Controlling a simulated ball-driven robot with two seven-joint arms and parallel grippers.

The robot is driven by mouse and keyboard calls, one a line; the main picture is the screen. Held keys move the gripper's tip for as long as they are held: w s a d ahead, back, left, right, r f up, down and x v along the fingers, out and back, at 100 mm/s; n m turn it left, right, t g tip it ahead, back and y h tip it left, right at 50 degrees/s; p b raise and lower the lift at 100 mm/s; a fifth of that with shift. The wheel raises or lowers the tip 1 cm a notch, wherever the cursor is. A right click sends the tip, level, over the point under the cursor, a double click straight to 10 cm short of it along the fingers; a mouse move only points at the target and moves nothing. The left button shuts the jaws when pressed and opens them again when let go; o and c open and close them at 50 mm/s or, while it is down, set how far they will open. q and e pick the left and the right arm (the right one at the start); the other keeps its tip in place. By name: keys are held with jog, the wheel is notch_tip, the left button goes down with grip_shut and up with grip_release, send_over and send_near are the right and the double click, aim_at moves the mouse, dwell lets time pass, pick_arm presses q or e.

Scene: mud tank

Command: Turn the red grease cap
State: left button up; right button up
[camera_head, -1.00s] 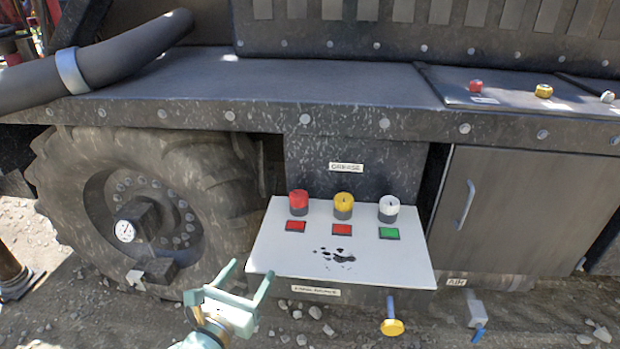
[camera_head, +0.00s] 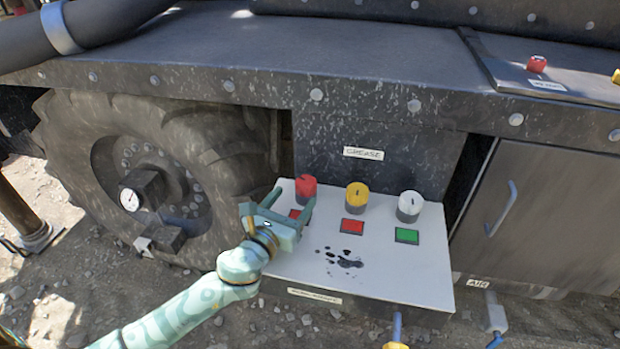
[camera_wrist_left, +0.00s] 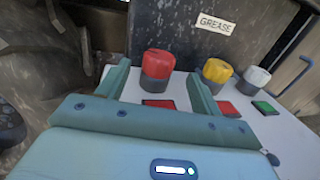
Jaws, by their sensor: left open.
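The red grease cap (camera_head: 306,188) stands on a dark base at the back left of the white panel (camera_head: 420,265), below a GREASE label. In the left wrist view the red cap (camera_wrist_left: 157,65) shows ahead, between the two fingers and beyond them. My left gripper (camera_head: 292,196) is open and empty, in front of the red cap and over the panel's left part. One finger hides part of the red square in front of that cap. I see no contact with the cap. My right gripper is not in view.
A yellow cap (camera_head: 357,195) and a white cap (camera_head: 409,206) stand right of the red one. A red square (camera_head: 352,227) and a green square (camera_head: 407,235) lie before them. The big tyre (camera_head: 190,150) is close on the left. Black spots mark the panel's front.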

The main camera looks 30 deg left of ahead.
aim_at(310, 176)
pick_arm(q)
jog(key=w+b, duration=0.2)
jog(key=w, duration=0.6)
jog(key=shift+w, duration=0.4)
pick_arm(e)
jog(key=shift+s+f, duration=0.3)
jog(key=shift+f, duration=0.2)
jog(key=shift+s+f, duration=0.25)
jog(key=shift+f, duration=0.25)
pick_arm(q)
jog(key=c, duration=1)
